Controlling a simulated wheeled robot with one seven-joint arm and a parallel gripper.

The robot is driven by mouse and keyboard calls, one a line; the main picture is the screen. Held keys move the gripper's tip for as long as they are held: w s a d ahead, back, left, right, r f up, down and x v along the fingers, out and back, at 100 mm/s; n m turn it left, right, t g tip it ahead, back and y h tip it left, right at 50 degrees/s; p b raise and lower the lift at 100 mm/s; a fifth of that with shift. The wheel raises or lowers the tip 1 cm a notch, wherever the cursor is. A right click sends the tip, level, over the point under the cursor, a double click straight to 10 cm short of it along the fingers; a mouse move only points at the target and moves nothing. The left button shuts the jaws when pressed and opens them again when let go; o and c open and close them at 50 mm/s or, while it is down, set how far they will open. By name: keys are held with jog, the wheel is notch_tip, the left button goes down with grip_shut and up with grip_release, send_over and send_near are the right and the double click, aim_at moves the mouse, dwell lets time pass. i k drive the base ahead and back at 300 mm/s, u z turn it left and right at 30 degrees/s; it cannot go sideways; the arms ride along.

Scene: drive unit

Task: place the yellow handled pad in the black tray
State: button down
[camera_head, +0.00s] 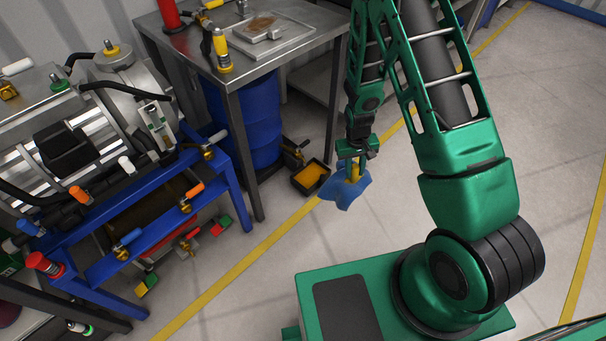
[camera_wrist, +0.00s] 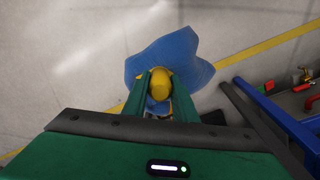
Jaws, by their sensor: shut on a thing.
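My gripper (camera_head: 352,163) is shut on the yellow handle of the pad (camera_head: 345,192), a blue cloth-like pad with a yellow knob on top. The pad hangs below the fingers, above the floor as far as I can tell. In the wrist view the blue pad (camera_wrist: 170,55) spreads beyond my gripper's fingers (camera_wrist: 160,95), with the yellow handle between them. The black tray (camera_head: 297,182) lies on the floor to the left of the pad in the head view, with a yellow-orange inside. I cannot clearly make out the tray in the wrist view.
A metal table (camera_head: 235,80) with a blue barrel (camera_head: 255,125) under it stands behind the tray. A blue frame (camera_head: 228,165) carries machinery and valves at the left. A yellow floor line (camera_head: 240,265) runs past the tray. The floor right of the tray is clear.

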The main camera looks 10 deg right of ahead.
aim_at(308, 177)
jog(key=i, duration=1.25)
jog(key=z, duration=0.1)
